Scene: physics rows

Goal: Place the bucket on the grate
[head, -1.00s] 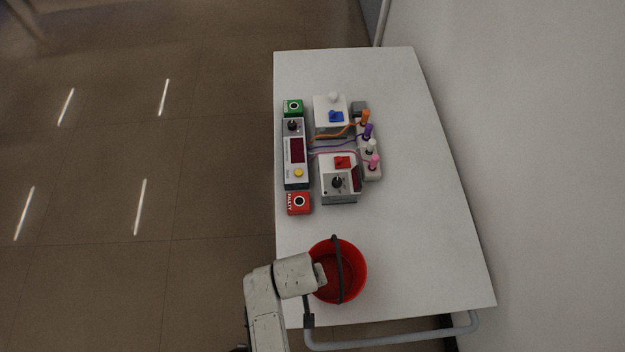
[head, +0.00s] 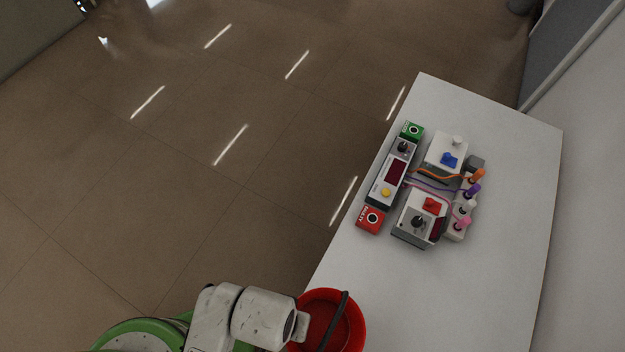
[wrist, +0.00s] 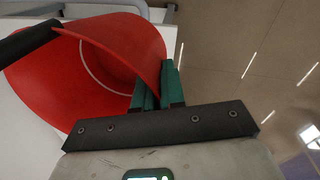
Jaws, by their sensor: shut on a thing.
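The red bucket (head: 308,299) with a dark handle (head: 334,318) is at the bottom of the head view, cut off by the frame. It overlaps the left edge of the white table; I cannot tell its height above it. In the wrist view the bucket (wrist: 110,45) lies tilted in the picture, its open mouth facing the camera. My gripper (wrist: 156,88) has its green fingers shut on the bucket's wall at the rim. In the head view the fingers are hidden behind my wrist. No grate shows in either view.
The white table (head: 480,290) carries a cluster of devices: a red box (head: 371,219), a green box (head: 412,131), a display unit (head: 393,173), and wired boxes with coloured plugs. A wall stands right of the table. Open brown floor (head: 130,200) lies to the left.

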